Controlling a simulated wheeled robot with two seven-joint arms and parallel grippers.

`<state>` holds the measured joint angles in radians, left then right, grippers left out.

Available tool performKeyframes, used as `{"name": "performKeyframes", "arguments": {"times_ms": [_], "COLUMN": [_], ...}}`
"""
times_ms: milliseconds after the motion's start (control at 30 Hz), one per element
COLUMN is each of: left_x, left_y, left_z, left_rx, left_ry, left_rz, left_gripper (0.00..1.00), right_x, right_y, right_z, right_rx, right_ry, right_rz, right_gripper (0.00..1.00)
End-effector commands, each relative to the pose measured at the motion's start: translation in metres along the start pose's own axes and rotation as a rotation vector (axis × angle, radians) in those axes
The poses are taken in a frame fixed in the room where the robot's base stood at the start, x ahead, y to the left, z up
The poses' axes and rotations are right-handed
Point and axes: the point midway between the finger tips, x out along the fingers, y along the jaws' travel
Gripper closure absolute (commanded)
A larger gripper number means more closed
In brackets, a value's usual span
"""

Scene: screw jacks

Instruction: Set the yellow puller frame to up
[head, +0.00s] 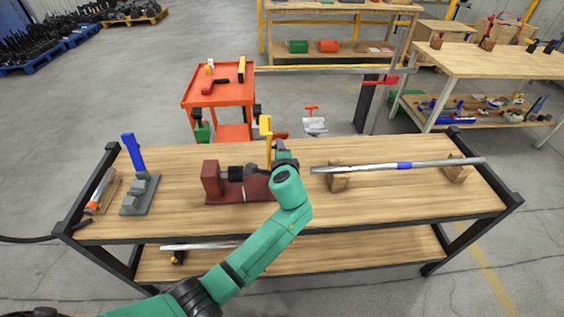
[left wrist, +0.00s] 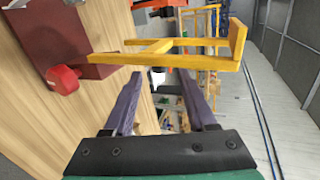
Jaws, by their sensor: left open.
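The yellow puller frame (head: 266,131) stands roughly upright in the head view, above the dark red base (head: 226,196) on the workbench. In the left wrist view the frame (left wrist: 195,64) reaches from the dark red base (left wrist: 92,30) across the picture, just past my fingertips. My left gripper (head: 278,152) is beside the frame in the head view, its fingers partly hidden. In the left wrist view my left gripper (left wrist: 161,82) has its two fingers apart, with nothing clearly between them. I cannot tell whether they touch the frame. My right gripper is not in view.
A blue-handled grey jack (head: 139,178) stands at the bench's left. A long metal bar (head: 370,166) rests on wooden blocks at the right. An orange cart (head: 219,95) stands behind the bench. The bench top (head: 410,205) is clear at front right.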

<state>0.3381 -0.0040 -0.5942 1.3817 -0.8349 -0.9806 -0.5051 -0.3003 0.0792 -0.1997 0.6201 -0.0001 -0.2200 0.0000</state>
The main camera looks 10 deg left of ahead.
Motion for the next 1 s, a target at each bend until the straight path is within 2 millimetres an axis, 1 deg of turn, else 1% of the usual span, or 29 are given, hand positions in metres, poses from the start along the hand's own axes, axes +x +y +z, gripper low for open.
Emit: {"name": "performKeyframes", "arguments": {"times_ms": [33,200,300,400,533,900,967,1000], "left_x": [-0.012,-0.059,-0.081,-0.096,-0.103,-0.102,-0.102,-0.1], "left_y": [0.002,0.003,0.003,0.002,0.001,0.001,0.004,0.011], "left_z": [0.0,-0.001,-0.001,-0.001,0.0,-0.001,0.002,0.008], "left_rx": [-0.003,-0.003,-0.002,-0.001,0.0,0.0,-0.013,-0.042], "left_ry": [0.003,0.004,0.003,0.002,0.001,0.001,-0.001,-0.005], "left_rz": [0.001,0.002,0.003,0.002,0.002,0.002,0.013,0.039], "left_gripper": [0.43,0.43,0.43,0.43,0.43,0.43,0.43,0.43], "right_x": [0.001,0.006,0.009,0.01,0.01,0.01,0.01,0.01], "right_y": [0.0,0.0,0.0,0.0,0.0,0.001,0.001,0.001], "right_z": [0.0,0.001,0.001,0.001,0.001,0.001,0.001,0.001], "right_rx": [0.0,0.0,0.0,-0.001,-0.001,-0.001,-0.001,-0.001], "right_ry": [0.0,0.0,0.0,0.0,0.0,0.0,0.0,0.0], "right_rz": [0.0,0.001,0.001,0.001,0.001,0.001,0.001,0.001], "right_gripper": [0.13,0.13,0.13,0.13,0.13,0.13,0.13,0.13]}}
